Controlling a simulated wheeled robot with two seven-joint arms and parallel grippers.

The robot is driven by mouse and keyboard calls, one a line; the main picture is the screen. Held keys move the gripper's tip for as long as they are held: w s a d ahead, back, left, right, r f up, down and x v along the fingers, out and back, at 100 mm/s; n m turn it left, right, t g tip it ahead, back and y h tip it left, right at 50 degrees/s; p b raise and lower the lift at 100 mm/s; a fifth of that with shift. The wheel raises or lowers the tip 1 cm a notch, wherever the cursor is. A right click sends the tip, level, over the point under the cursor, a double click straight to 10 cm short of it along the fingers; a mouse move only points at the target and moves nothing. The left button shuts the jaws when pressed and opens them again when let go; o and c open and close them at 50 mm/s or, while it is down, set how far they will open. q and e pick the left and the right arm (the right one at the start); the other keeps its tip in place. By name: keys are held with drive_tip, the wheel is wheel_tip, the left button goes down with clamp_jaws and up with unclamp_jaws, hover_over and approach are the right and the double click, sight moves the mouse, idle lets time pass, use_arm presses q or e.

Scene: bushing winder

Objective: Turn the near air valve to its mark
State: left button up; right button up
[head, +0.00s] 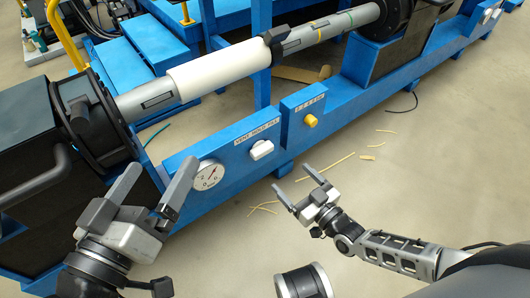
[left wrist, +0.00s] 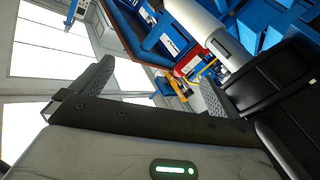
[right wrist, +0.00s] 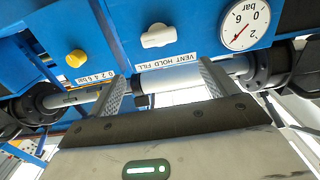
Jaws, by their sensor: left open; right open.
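The near air valve (head: 261,150) has a white bar handle on a blue panel, lying roughly lengthwise along the panel under a VENT HOLD FILL label (head: 257,133). It also shows in the right wrist view (right wrist: 157,36), untouched. A round pressure gauge (head: 207,175) is left of it and a yellow knob (head: 311,121) with a bar scale is right of it. My right gripper (head: 293,181) is open and empty, in front of the panel, below and right of the valve. My left gripper (head: 155,187) is open and empty, left of the gauge.
The blue winder frame carries a shaft with a white sleeve (head: 220,69) between black end housings (head: 95,125). Farther along the frame are more white knobs (head: 486,16). Thin strips (head: 335,161) lie on the floor. The floor at right is mostly clear.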

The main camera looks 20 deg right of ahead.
drive_tip(key=b, duration=0.2)
approach(265, 151)
drive_tip(key=x, duration=0.3)
drive_tip(key=b+x, duration=0.2)
drive_tip(key=x, duration=0.3)
drive_tip(key=shift+w+a+f, duration=0.1)
drive_tip(key=shift+w+f, duration=0.05)
drive_tip(key=shift+w, duration=0.2)
use_arm(q)
wheel_tip(265, 151, up, 8)
drive_tip(key=w+m+t+h, duration=0.1)
drive_tip(key=m+t+h, duration=0.3)
drive_tip(key=m, duration=0.3)
drive_tip(key=shift+a+r+m+h, duration=0.2)
drive_tip(key=shift+a+m+h, duration=0.2)
use_arm(e)
drive_tip(key=shift+w+a, duration=0.2)
drive_tip(key=shift+w, duration=0.25)
drive_tip(key=c, duration=1)
